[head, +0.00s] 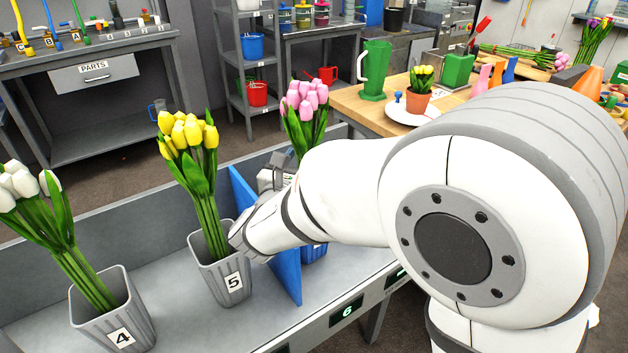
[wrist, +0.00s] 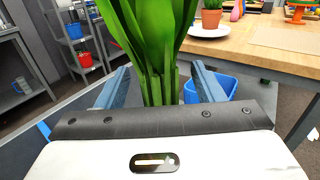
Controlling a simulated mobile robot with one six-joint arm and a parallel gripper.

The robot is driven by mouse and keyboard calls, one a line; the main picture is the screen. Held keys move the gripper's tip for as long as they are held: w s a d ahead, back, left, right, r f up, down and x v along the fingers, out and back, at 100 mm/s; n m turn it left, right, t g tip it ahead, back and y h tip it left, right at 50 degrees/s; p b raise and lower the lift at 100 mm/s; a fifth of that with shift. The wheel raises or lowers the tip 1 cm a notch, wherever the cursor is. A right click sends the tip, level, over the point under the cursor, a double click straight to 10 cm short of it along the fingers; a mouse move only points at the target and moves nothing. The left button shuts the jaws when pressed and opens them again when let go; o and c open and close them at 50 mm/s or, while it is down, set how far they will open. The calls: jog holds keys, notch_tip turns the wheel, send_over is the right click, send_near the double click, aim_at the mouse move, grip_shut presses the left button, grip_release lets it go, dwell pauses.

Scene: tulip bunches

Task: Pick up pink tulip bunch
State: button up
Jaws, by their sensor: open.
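The pink tulip bunch (head: 308,98) stands upright behind my arm in the head view; its blooms and upper leaves show, and my arm hides its lower part. In the wrist view its green stems and leaves (wrist: 158,50) rise between the two fingers of my gripper (wrist: 160,84), with the blooms out of frame. The fingers are apart, one on each side of the stems, and I see gaps beside them. A blue bucket (wrist: 222,88) shows behind the right finger. In the head view my gripper (head: 277,178) is partly hidden by my own wrist.
A blue divider (head: 284,262) stands left of the pink bunch. Yellow tulips (head: 188,135) in grey bucket 5 (head: 222,270) stand close to my wrist. White tulips (head: 22,185) in bucket 4 (head: 108,318) are farther left. A wooden table (head: 350,103) stands behind.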

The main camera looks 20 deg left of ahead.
jog(key=shift+w, duration=0.15)
jog(key=c, duration=1.3)
jog(key=shift+r, duration=0.1)
notch_tip(320, 180, up, 10)
jog(key=p, duration=0.2)
jog(key=shift+p, duration=0.4)
